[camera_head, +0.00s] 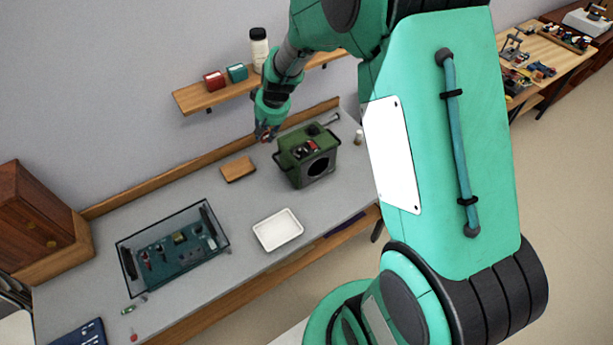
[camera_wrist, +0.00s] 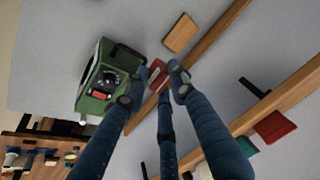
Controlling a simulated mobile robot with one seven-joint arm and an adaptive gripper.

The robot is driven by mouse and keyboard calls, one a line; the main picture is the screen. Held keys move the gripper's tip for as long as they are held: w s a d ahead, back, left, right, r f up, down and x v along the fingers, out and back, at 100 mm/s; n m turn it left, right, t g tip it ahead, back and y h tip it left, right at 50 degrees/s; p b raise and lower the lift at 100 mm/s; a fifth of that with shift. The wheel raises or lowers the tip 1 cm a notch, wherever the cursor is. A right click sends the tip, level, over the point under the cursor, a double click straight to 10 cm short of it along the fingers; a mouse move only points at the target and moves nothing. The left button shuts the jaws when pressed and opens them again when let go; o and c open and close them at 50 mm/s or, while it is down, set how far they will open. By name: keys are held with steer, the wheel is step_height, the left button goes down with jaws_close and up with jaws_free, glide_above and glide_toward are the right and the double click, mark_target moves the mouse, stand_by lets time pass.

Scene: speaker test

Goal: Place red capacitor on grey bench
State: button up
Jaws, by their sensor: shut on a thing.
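My gripper (camera_head: 266,133) is over the back of the grey bench (camera_head: 225,210), to the left of the green speaker. In the wrist view my gripper (camera_wrist: 157,88) has its dark blue fingers closed around a red piece, which I take for the red capacitor (camera_wrist: 158,72). The fingers hide part of it. It is held above the grey bench (camera_wrist: 150,20); the exact height is hard to tell. In the head view the held piece is too small to make out clearly.
The open green speaker (camera_head: 307,160) also shows in the wrist view (camera_wrist: 98,78). A wooden block (camera_head: 238,169), a white tray (camera_head: 278,230) and a clear case (camera_head: 175,250) stand on the bench. The wall shelf (camera_head: 215,95) is close to my arm. Bare bench surrounds the tray.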

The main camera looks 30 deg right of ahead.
steer(key=s+d+f+b, duration=0.3)
steer(key=s+d+f, duration=0.1)
steer(key=s+f, duration=0.5)
steer(key=s+d+f+b, duration=0.4)
steer(key=s+f, duration=0.5)
steer(key=s+d+f+b, duration=0.3)
steer(key=s+d+f, duration=0.2)
steer(key=s+f, duration=0.4)
steer(key=shift+f+g, duration=0.4)
steer(key=shift+w, duration=0.1)
steer(key=shift+w+d+f+b, duration=0.25)
steer(key=shift+w+d, duration=1.05)
steer(key=shift+w, duration=1)
steer(key=shift+w+d+f+b, duration=0.1)
steer(key=shift+w+d+f, duration=0.15)
steer(key=shift+w+d, duration=1.6)
steer(key=shift+w+d+f+b, duration=0.25)
steer(key=shift+w+d, duration=0.5)
steer(key=shift+w, duration=2.05)
steer(key=shift+f+b, duration=0.5)
steer(key=shift+f, duration=1.25)
steer(key=shift+f, duration=0.2)
